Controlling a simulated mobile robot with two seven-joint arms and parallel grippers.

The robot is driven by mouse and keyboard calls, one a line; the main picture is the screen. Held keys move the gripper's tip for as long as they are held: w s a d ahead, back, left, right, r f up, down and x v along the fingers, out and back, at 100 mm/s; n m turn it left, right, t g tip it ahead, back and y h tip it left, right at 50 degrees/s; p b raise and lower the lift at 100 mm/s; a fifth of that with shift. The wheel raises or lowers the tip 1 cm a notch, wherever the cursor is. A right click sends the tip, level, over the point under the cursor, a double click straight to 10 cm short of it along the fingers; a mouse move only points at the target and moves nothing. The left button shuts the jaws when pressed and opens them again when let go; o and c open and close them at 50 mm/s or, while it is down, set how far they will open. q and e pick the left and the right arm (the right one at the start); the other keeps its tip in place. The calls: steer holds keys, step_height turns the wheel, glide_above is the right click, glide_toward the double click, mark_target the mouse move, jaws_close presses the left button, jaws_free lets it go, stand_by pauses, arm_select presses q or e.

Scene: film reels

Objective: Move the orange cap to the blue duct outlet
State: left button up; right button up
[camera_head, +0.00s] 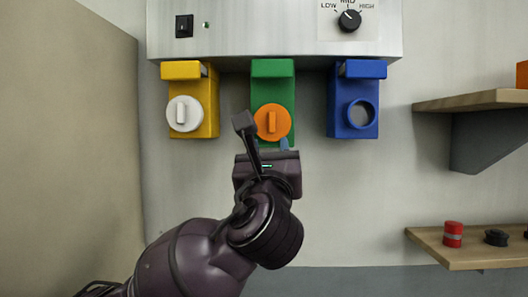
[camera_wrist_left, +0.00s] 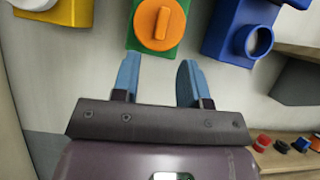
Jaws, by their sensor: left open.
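The orange cap (camera_head: 271,122) sits on the front of the green duct outlet (camera_head: 273,88), its raised grip bar upright. The blue duct outlet (camera_head: 354,95) to its right has an open round mouth with no cap on it. My left gripper (camera_head: 284,143) is just below the orange cap in the head view, hiding part of the green outlet's lower edge. In the left wrist view the gripper (camera_wrist_left: 158,80) is open and empty, its two blue fingers apart and pointing toward the orange cap (camera_wrist_left: 160,24), not touching it. My right gripper is not in view.
A yellow outlet (camera_head: 209,108) with a white cap (camera_head: 185,114) is at left. A metal panel (camera_head: 245,30) is above. Two wooden shelves are at right; the lower one (camera_head: 465,258) holds red and black caps. The wall below the outlets is clear.

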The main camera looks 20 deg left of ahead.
mark_target(272, 124)
arm_select(q)
steer(key=shift+m, duration=0.5)
steer(key=p+x, duration=0.2)
steer(key=x, duration=0.6)
steer(key=shift+d, duration=0.15)
steer(key=shift+w+r+p, duration=0.25)
steer(key=shift+w+p, duration=0.05)
steer(key=shift+w, duration=0.1)
steer(key=c, duration=0.7)
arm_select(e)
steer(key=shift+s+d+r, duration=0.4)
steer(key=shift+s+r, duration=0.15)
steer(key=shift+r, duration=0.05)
arm_select(q)
steer(key=shift+s+f, duration=0.1)
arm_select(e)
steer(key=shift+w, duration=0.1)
